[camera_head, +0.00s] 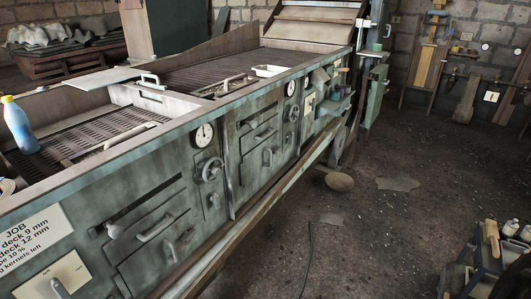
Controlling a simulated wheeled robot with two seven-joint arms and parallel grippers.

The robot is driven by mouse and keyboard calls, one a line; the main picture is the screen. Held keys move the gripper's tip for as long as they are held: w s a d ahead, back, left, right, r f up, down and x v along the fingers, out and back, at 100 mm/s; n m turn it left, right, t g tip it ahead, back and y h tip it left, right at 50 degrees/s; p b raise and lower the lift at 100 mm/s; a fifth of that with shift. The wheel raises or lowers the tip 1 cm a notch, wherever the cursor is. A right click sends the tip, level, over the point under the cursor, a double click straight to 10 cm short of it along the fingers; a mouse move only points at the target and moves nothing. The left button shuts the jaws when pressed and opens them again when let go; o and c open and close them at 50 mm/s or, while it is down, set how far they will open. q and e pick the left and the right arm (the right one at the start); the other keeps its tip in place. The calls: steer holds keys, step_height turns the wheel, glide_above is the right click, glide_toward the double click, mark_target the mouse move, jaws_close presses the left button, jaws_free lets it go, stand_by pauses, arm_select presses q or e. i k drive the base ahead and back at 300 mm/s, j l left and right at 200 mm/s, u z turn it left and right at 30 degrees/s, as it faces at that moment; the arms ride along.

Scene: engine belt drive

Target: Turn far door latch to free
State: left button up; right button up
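The long green machine has two door panels in its front. The far door (258,145) is right of the middle, between two gauges. A pale bar handle (265,134) crosses it, and a small latch (268,156) sits below the handle. The latch is small here and I cannot tell whether it is locked or free. The near door (150,246) is closer, at lower left, with a similar bar handle (155,228) and its own latch (179,247). Neither of my grippers shows in the head view.
Handwheels (211,170) and round gauges (203,135) sit beside the doors. A blue bottle (20,125) stands on the machine at left. A cart with bottles (510,228) is at lower right. Concrete floor (390,215) in front of the machine is mostly open.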

mark_target(277, 149)
steer(key=i+l+u, duration=0.1)
steer(key=i+u, duration=0.15)
steer(key=u, duration=0.2)
steer(key=i+l+u, duration=0.2)
steer(key=u, duration=0.2)
